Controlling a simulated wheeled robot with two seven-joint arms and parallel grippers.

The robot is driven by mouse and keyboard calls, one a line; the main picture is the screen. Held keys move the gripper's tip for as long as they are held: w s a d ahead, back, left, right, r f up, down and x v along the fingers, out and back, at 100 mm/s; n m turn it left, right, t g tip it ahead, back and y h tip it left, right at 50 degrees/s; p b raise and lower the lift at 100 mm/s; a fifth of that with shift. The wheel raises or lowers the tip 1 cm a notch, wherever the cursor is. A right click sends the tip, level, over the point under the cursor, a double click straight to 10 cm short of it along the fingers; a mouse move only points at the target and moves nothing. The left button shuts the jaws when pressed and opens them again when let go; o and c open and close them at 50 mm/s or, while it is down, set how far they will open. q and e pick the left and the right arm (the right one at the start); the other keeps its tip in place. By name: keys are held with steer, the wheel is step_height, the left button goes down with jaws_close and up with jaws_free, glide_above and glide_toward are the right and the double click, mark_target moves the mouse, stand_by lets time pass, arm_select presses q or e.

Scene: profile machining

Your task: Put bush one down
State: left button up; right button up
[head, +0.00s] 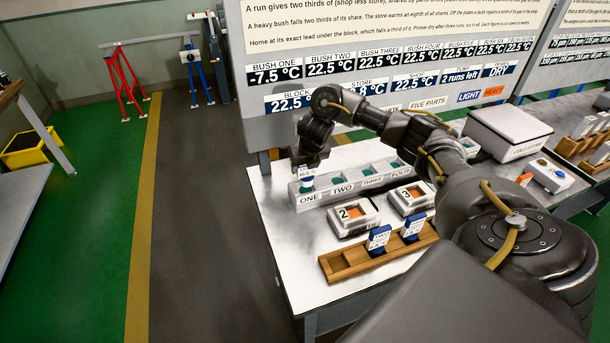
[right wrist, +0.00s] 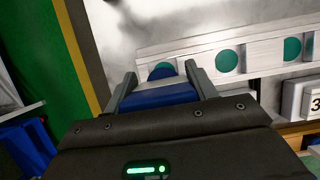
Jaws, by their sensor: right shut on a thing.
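My right gripper (head: 309,164) is at the left end of the white block marked ONE to FOUR (head: 343,191). It is shut on bush one (head: 306,183), a small blue piece with a white label, upright above the ONE position. In the right wrist view the blue and white bush (right wrist: 158,97) sits between the two fingers, in front of the block's first round spot (right wrist: 162,71). Whether the bush touches the block I cannot tell. The other positions show teal round spots (right wrist: 227,61). My left gripper is not in view.
A wooden rack (head: 345,264) with two blue labelled pieces (head: 379,238) stands in front. Boxes marked 2 (head: 353,228) and 3 (head: 408,206) lie between. A white box (head: 507,134) stands right. The table's left part is clear. The board reads BUSH ONE -7.5 °C (head: 275,75).

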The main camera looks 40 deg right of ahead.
mark_target(305, 173)
step_height(305, 173, down, 3)
steer(key=shift+w+a+f+b, duration=0.1)
steer(key=shift+w+b, duration=0.05)
steer(key=shift+b, duration=0.35)
steer(key=shift+f, duration=0.2)
steer(key=o, duration=1.1)
steer(key=shift+o, duration=0.2)
